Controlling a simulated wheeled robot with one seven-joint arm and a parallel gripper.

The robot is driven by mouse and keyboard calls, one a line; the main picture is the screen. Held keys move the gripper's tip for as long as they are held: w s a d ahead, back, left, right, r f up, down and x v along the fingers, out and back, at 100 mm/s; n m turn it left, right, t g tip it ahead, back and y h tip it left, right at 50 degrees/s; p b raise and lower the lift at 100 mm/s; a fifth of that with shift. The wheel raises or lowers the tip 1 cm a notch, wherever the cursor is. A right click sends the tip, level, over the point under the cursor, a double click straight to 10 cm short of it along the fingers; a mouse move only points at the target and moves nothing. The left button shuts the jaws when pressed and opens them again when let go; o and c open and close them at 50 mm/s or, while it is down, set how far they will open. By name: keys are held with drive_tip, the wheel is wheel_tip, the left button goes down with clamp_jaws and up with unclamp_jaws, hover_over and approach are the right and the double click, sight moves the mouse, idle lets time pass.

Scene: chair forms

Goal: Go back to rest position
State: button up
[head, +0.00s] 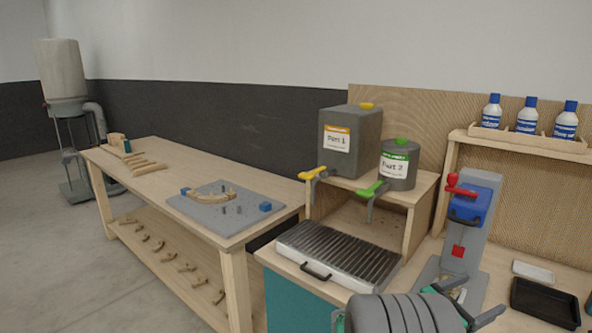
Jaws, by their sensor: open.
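My gripper (474,299) is at the bottom of the head view, right of centre. My grey ribbed arm part with teal pieces hides much of it. Its fingers show spread apart, in front of the base of the grey press-like device (469,225). That device has a blue block and a red-knobbed lever. I see nothing held between the fingers, though part of the gap is hard to make out.
A wooden workbench (232,238) at left holds a grey jig plate (200,210) with a curved wooden piece. Two grey dispensers (350,140) (398,165) stand on a shelf above a ribbed tray (340,253). A black tray (545,302) lies at right.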

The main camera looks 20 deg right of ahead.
drive_tip(key=s+a+f+m+g+y, duration=0.1)
drive_tip(key=s+a+f+m+y, duration=0.1)
drive_tip(key=a+f+m+y, duration=0.4)
drive_tip(key=s+a+f+m+g+y, duration=0.1)
drive_tip(key=a+f+m+y, duration=0.15)
drive_tip(key=f+m, duration=0.55)
drive_tip(key=s+a+f+m+y, duration=0.25)
drive_tip(key=a+f+m, duration=0.3)
drive_tip(key=f, duration=0.35)
drive_tip(key=w+a+r+m+t+y, duration=0.1)
drive_tip(key=w+a+y, duration=0.2)
drive_tip(key=a, duration=0.7)
drive_tip(key=w+a+r+m+t+y, duration=0.15)
drive_tip(key=a+y, duration=0.25)
drive_tip(key=a, duration=0.6)
drive_tip(key=w+a+r+n+t+b, duration=0.2)
drive_tip(key=w+a+r+n, duration=0.3)
drive_tip(key=a+r, duration=0.4)
drive_tip(key=shift+w+a+r+t, duration=0.25)
drive_tip(key=shift+w+r+t, duration=0.05)
drive_tip(key=shift+w+t, duration=0.55)
